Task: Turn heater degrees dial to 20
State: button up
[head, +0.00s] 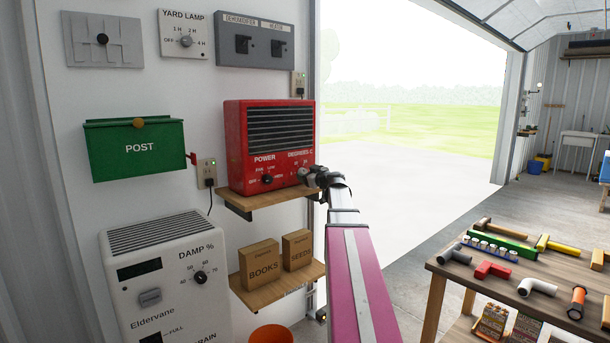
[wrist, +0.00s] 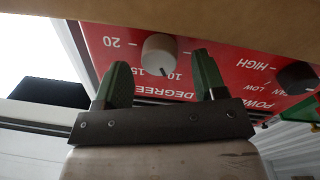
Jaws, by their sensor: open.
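The red heater (head: 235,140) stands on a wooden shelf, with its power dial and DEGREES-C scale along the lower front. My gripper (head: 311,176) is at the heater's lower right corner and hides most of the degrees dial in the head view. In the wrist view, the scale appears upside down. The pale degrees dial (wrist: 160,52) lies between the two green fingers of my open gripper (wrist: 160,62), with gaps at both sides. A dark mark on the dial's edge seems to face between 15 and 10. The 20 is at the left.
The black power dial (wrist: 297,75) is close to the right finger in the wrist view. The shelf edge (head: 280,196) runs under the heater. A lower shelf holds boxes (head: 260,262). A workbench (head: 500,283) with pipe pieces stands to the right; the open doorway is behind my arm.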

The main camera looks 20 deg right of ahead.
jog(key=shift+x, duration=0.85)
jog(key=c, duration=0.9)
jog(key=shift+c, duration=0.2)
